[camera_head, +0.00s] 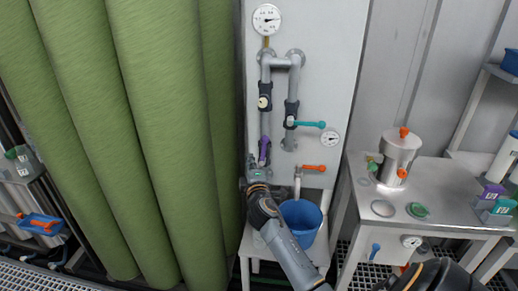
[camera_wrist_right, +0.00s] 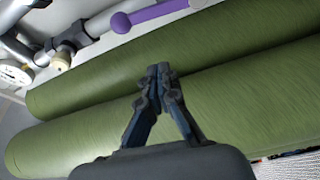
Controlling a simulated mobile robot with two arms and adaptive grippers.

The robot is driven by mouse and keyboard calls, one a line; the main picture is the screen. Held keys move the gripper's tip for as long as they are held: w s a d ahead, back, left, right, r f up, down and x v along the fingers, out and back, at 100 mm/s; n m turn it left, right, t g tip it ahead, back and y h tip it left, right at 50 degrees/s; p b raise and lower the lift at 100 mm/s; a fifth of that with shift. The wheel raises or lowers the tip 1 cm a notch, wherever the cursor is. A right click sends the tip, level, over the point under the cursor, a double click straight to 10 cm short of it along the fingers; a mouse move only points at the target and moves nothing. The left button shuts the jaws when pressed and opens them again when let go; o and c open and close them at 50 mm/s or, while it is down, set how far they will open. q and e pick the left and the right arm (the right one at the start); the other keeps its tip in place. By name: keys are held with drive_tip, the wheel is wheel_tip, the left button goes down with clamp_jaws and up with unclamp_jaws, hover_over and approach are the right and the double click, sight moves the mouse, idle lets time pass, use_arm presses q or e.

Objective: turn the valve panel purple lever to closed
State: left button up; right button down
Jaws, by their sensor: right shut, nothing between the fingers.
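The valve panel (camera_head: 335,60) is a pale board with grey pipes. Its purple lever (camera_head: 264,150) lies nearly in line with the left vertical pipe, below a dark valve fitting. In the right wrist view the purple lever (camera_wrist_right: 160,12) crosses the top edge, its round knob at the left end. My right gripper (camera_head: 252,160) is just beside the lever's lower left in the head view. In the wrist view its fingertips (camera_wrist_right: 158,72) are together and empty, with the lever apart from them. My left gripper is not in view.
A teal lever (camera_head: 310,124) and an orange lever (camera_head: 315,168) stick out to the right on the panel. A blue bucket (camera_head: 301,222) stands below. Green rolls (camera_head: 150,120) stand close on the left. A metal table (camera_head: 455,180) with a steel vessel (camera_head: 400,155) is at right.

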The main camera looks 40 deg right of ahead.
sight(264, 151)
drive_tip(key=w+d+p, duration=0.1)
drive_tip(key=w+d, duration=0.2)
drive_tip(key=d, duration=0.3)
idle(0.3)
drive_tip(key=shift+f, duration=0.15)
drive_tip(key=shift+d, duration=0.1)
